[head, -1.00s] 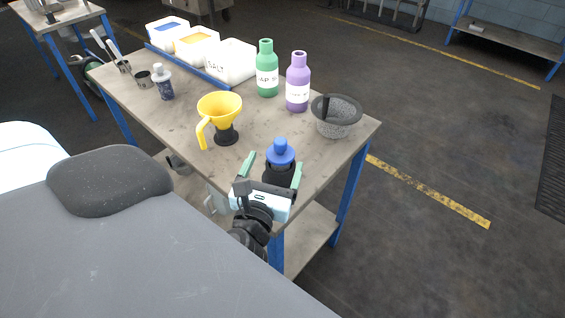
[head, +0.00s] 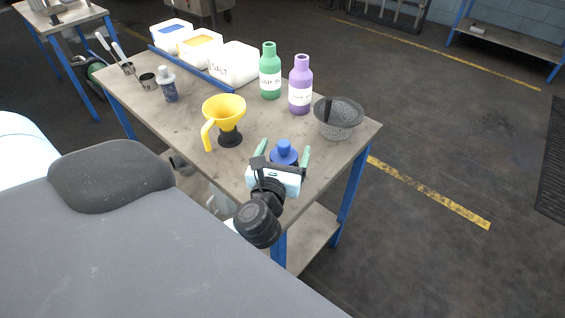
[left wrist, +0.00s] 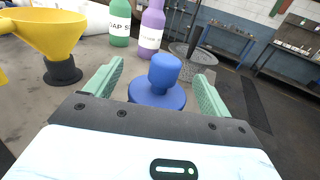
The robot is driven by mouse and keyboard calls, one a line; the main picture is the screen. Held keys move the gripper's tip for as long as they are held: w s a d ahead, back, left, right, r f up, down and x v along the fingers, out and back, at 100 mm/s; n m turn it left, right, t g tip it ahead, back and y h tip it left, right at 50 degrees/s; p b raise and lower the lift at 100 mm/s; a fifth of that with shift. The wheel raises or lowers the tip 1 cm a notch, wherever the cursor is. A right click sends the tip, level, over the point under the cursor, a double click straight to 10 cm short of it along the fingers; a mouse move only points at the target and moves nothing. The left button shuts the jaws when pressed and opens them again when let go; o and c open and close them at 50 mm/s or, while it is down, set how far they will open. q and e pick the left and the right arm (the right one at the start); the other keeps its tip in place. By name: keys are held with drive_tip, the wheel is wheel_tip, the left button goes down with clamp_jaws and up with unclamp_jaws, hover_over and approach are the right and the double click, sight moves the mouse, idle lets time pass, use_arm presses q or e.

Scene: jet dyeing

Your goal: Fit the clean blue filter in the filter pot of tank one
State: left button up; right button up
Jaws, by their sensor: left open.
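The blue filter (head: 283,151) stands upright near the front right corner of the workbench, with a round knob on top. It also shows in the left wrist view (left wrist: 163,84). My left gripper (head: 284,152) is open, with its green fingers on either side of the blue filter. In the left wrist view both fingers (left wrist: 158,88) stand apart from it, and the filter's lower part is hidden behind the gripper body. The filter pot and tank one cannot be made out. My right gripper is not in view.
A yellow funnel (head: 224,110) on a black stand is left of the gripper. A grey mesh basket (head: 338,119), a purple bottle (head: 300,88) and a green bottle (head: 270,74) stand behind. White tubs (head: 234,64) line the back left. Bare benchtop (head: 190,118) lies at left.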

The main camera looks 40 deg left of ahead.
use_arm(q)
drive_tip(key=shift+x, duration=0.9)
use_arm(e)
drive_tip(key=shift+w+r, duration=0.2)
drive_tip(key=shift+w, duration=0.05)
